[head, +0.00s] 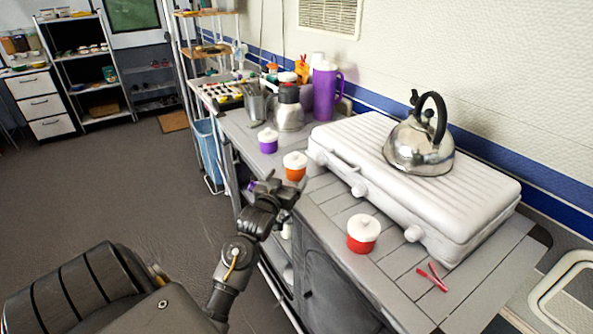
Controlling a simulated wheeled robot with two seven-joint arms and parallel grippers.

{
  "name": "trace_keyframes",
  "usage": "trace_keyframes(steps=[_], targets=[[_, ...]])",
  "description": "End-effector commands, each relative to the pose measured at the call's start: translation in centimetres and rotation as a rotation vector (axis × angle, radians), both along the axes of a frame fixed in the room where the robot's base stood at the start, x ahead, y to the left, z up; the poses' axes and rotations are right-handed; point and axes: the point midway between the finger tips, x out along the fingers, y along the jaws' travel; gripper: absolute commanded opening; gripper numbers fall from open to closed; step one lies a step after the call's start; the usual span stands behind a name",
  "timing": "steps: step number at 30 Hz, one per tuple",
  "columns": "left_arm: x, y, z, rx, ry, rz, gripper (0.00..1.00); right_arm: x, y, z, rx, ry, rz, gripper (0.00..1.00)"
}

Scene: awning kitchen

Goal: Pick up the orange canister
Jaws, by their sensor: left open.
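The orange canister (294,172) has a white lid and stands upright on the grey counter (325,208), near its front edge. My left gripper (273,181) is at the counter's front edge, just left of and in front of the orange canister. It is open, and I see nothing held in it. Whether a finger touches the canister cannot be told from this view. A purple canister (268,145) with a white lid stands farther back along the counter. A red canister (363,240) with a white lid stands nearer. My right gripper is not in view.
A white camping stove case (345,135) lies behind the canisters, with a metal kettle (419,150) on it. Red tongs (432,278) lie at the near end. A metal flask (288,112) and purple pitcher (325,92) stand farther back. The floor at left is clear.

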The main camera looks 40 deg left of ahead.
Motion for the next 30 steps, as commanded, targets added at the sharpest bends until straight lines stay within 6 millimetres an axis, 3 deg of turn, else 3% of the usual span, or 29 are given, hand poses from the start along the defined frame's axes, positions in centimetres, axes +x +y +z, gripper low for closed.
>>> trace_keyframes(steps=[7,18,26,30], targets=[[0.9,0.2,0.0,0.000,0.000,-0.003,0.87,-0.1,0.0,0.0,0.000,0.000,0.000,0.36],[5.2,1.9,-0.4,0.000,0.000,-0.004,0.87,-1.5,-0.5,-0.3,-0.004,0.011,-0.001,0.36],[5.4,2.0,-0.4,0.000,0.000,-0.004,0.87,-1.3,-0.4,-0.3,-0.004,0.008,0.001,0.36],[5.4,2.0,-0.4,0.000,0.000,-0.004,0.70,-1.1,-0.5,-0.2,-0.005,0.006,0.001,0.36]])
